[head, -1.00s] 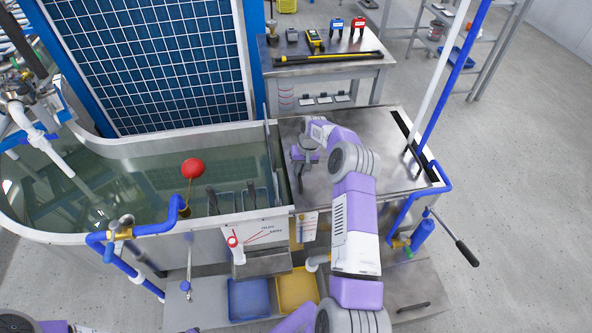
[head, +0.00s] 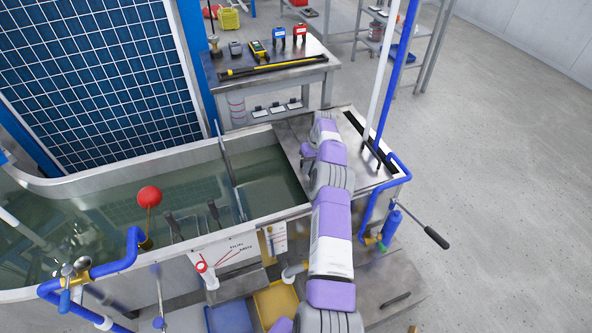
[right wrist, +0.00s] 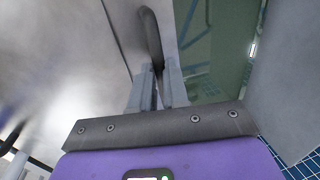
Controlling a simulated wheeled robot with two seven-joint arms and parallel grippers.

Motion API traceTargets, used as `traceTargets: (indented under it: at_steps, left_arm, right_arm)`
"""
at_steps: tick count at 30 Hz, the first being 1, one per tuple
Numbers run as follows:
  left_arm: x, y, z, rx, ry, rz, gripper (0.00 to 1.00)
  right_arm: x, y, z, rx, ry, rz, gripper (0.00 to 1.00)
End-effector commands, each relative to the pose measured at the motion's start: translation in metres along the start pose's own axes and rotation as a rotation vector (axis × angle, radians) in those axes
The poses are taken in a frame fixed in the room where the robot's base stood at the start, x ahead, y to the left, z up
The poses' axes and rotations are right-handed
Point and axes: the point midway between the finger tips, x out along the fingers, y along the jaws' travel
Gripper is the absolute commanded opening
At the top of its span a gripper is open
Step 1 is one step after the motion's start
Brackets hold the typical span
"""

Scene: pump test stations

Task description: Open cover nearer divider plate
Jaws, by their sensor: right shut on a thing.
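The steel cover (head: 292,134) lies over the right end of the water tank. Open water shows between its left edge and the upright divider plate (head: 228,168). My right gripper (head: 308,152) is low over the cover, partly hidden by my own arm in the head view. In the right wrist view its fingers (right wrist: 158,88) are shut on a dark handle (right wrist: 151,38) standing on the cover's steel surface (right wrist: 95,65). Green water (right wrist: 215,50) shows beyond the cover's edge there. The handle is hidden in the head view. My left gripper is not in view.
A white pipe (head: 380,75) and a blue pipe (head: 399,65) rise at the tank's right end. A black-gripped lever (head: 436,237) sticks out to the right. A red ball float (head: 149,197) stands left. A bench (head: 270,75) with tools is behind.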

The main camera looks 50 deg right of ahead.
Motion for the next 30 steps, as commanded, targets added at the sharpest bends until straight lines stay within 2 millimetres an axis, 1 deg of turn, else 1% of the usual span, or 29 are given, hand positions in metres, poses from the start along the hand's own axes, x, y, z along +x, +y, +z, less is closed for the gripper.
traceTargets:
  at_steps: [1,3,14,15,19,20,27,30]
  left_arm:
    - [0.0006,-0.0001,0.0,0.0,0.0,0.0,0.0]
    - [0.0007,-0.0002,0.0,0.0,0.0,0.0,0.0]
    - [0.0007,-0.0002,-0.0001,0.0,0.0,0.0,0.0]
    - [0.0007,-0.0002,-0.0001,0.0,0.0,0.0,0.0]
    - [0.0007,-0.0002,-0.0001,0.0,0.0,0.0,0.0]
    - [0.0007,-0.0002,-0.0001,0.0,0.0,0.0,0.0]
    - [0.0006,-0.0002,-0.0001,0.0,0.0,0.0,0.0]
    - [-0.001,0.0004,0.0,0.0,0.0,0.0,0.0]
  right_arm:
    - [-0.0006,0.0054,0.0014,0.005,0.0,0.003,0.0]
    - [-0.0012,0.0085,0.0024,0.007,0.001,0.002,0.0]
    - [-0.0016,0.0099,0.0028,0.008,0.001,0.002,0.0]
    - [-0.0016,0.0098,0.0027,0.008,0.001,0.002,0.18]
    - [-0.0015,0.0093,0.0026,0.008,0.001,0.001,0.38]
    - [-0.0015,0.0092,0.0025,0.008,0.001,0.001,0.4]
    - [-0.0018,0.0084,0.0022,0.007,0.001,0.0,0.4]
    - [-0.0064,0.0083,0.0019,0.007,0.003,0.0,0.4]
